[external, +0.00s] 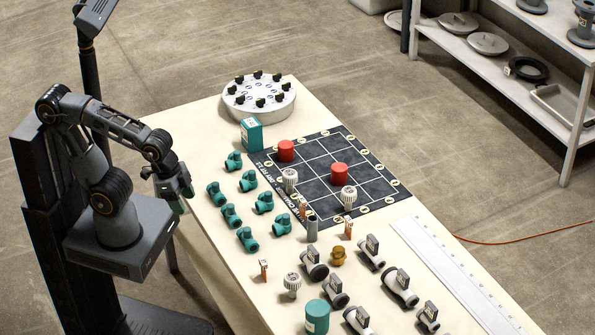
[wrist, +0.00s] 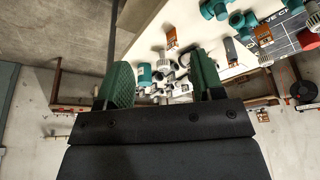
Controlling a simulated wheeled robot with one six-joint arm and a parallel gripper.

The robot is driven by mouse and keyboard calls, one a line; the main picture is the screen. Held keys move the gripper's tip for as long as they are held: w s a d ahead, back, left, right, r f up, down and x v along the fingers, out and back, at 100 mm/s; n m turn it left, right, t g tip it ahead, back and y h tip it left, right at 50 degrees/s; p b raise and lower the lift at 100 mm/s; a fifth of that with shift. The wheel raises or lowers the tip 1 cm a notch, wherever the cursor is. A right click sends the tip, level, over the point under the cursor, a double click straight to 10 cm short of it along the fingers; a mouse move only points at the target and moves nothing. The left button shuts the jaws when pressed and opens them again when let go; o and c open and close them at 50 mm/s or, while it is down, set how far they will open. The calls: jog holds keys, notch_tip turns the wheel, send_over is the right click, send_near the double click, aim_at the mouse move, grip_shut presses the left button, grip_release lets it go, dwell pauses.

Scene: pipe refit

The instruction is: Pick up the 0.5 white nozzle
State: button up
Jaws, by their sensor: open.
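Three white ribbed nozzles stand on the table in the external view: one (external: 290,180) by the near edge of the black grid mat, one (external: 348,197) on its right part, and one (external: 292,283) at the front among the pipe parts. Their markings are too small to read, so I cannot tell which is the 0.5. My gripper (external: 178,198) is at the table's left edge, left of the teal fittings and apart from all nozzles. In the wrist view my gripper (wrist: 163,80) is open, with nothing held between its green pads; table parts show beyond it.
The black grid mat (external: 318,164) holds two red cylinders (external: 339,174). Several teal fittings (external: 264,202) stand between my gripper and the nozzles. Grey valves (external: 371,252) and a teal cylinder (external: 317,317) crowd the front. A round white carousel (external: 259,105) stands at the back.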

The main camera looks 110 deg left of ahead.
jog(key=o, duration=0.3)
